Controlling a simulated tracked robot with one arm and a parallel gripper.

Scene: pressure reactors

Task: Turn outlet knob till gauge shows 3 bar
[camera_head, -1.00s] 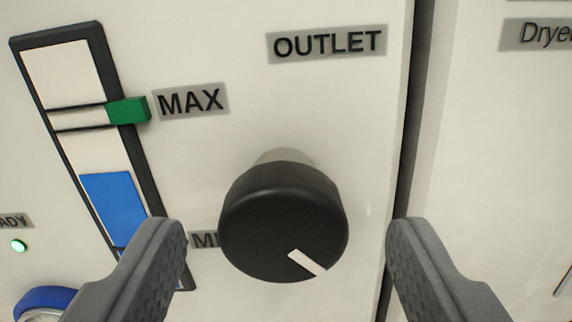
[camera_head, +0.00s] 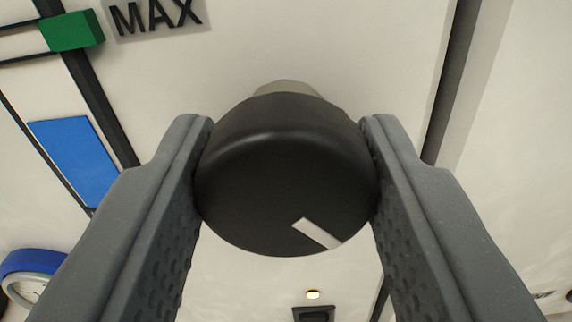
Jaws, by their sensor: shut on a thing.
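The black round outlet knob (camera_head: 280,165) fills the middle of the view, mounted on a white panel. Its white pointer mark (camera_head: 316,233) points to the lower right. My gripper (camera_head: 287,150) is shut on the knob, one grey finger touching each side. A gauge with a blue rim (camera_head: 30,272) shows only in part at the lower left edge; its needle and reading cannot be made out. The OUTLET label is out of view.
At the upper left is a level indicator with a blue bar (camera_head: 75,160) and a green marker (camera_head: 72,32) beside the MAX label (camera_head: 152,15). A dark panel gap (camera_head: 452,85) runs down on the right. A small lit lamp (camera_head: 313,294) sits below the knob.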

